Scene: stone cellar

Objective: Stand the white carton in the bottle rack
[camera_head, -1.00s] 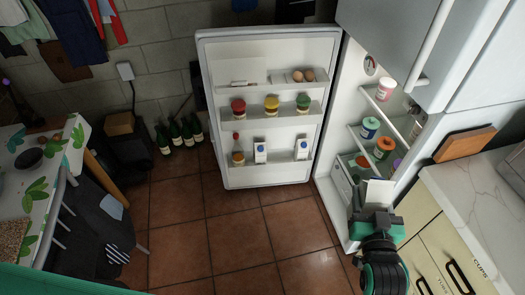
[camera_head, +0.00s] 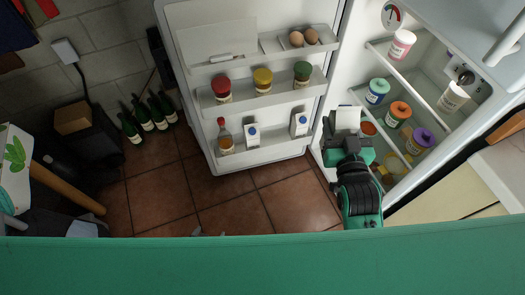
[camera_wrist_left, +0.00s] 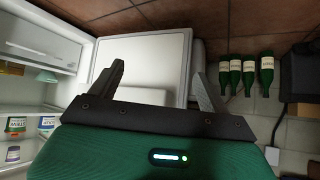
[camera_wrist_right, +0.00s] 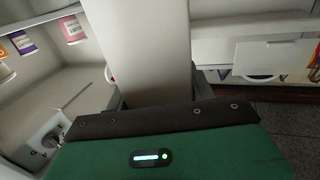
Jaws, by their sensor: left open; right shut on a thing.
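My right gripper (camera_head: 347,146) is shut on a white carton (camera_head: 347,119), in front of the open fridge. The carton fills the upper middle of the right wrist view (camera_wrist_right: 145,45); its lower part is hidden by the gripper. The bottle rack (camera_head: 276,143) is the lowest shelf of the open fridge door, left of the held carton and apart from it. It holds a red-capped bottle (camera_head: 224,137) and two white cartons with blue caps (camera_head: 253,135) (camera_head: 299,124), with gaps between them.
Above the rack, a door shelf (camera_head: 240,104) holds several jars, and the top one holds eggs (camera_head: 304,38). Green bottles (camera_head: 144,115) stand on the floor at left. The tiled floor (camera_head: 240,205) before the door is clear.

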